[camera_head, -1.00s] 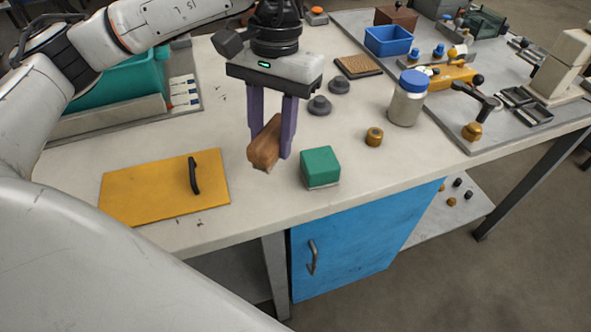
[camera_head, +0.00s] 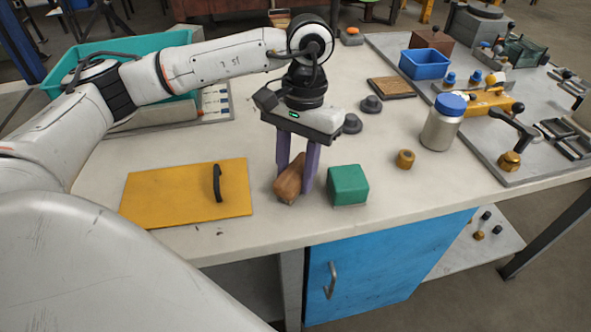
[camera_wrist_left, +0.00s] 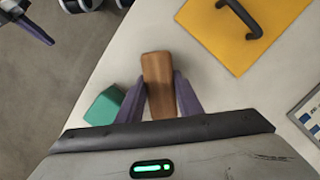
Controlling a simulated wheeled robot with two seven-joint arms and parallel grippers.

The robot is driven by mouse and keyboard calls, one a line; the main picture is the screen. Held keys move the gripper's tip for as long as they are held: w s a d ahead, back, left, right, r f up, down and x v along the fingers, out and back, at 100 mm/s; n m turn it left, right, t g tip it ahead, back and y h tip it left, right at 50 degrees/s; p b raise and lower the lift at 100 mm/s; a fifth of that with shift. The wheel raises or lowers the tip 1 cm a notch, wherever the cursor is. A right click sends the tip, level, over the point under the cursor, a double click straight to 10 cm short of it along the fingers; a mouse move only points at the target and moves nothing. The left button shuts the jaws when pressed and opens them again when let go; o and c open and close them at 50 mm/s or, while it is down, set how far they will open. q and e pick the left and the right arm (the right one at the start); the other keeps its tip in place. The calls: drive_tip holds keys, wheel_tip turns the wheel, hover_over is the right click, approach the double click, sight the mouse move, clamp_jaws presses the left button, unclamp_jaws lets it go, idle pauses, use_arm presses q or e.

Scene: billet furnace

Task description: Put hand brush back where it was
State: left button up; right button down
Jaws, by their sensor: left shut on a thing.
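The hand brush (camera_head: 290,180) is a brown wooden block-like piece. My left gripper (camera_head: 297,180) points down and is shut on it, with a purple finger on each side. The wrist view also shows the brush (camera_wrist_left: 158,85) between the fingers (camera_wrist_left: 158,98). The brush is at or just above the pale bench top, left of the green block (camera_head: 348,185); I cannot tell whether it touches the bench. Its underside is hidden. A purple finger-like part, probably of my right gripper (camera_wrist_left: 27,22), shows at the wrist view's top left corner; its opening is unclear.
A yellow plate (camera_head: 180,195) with a black handle lies left of the brush. A brass nut (camera_head: 405,159), a blue-lidded jar (camera_head: 442,125) and grey knobs (camera_head: 371,104) stand to the right. A teal bin (camera_head: 75,76) is at back left. The bench's front edge is close.

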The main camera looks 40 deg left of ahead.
sight(301, 165)
use_arm(q)
drive_tip(key=o, duration=0.9)
drive_tip(key=shift+f, duration=0.1)
drive_tip(key=r, duration=0.4)
drive_tip(key=w+r, duration=0.1)
drive_tip(key=r, duration=0.7)
drive_tip(key=shift+w+r+p, duration=0.1)
drive_tip(key=shift+w+p, duration=0.25)
drive_tip(key=shift+w, duration=0.05)
